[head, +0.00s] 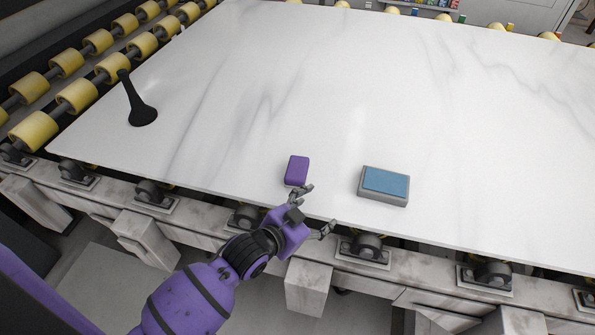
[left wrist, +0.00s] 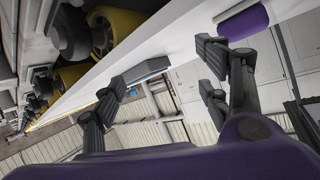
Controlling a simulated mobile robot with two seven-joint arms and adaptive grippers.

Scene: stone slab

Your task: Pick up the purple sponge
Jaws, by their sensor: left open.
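The purple sponge (head: 297,170) lies on the white stone slab (head: 400,110) near its front edge in the head view. In the left wrist view the purple sponge (left wrist: 243,22) is at the top right, beyond the fingers and partly cut off by the frame edge. My left gripper (head: 318,210) is open and empty at the slab's front edge, just in front of and slightly right of the sponge, apart from it. In the left wrist view its spread fingers (left wrist: 165,75) have nothing between them. My right gripper is not in view.
A grey block with a blue top (head: 385,182) lies right of the sponge. A black tool with a wide base (head: 142,114) stands at the slab's left. Yellow rollers (head: 77,97) line the left side. The slab's middle is clear.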

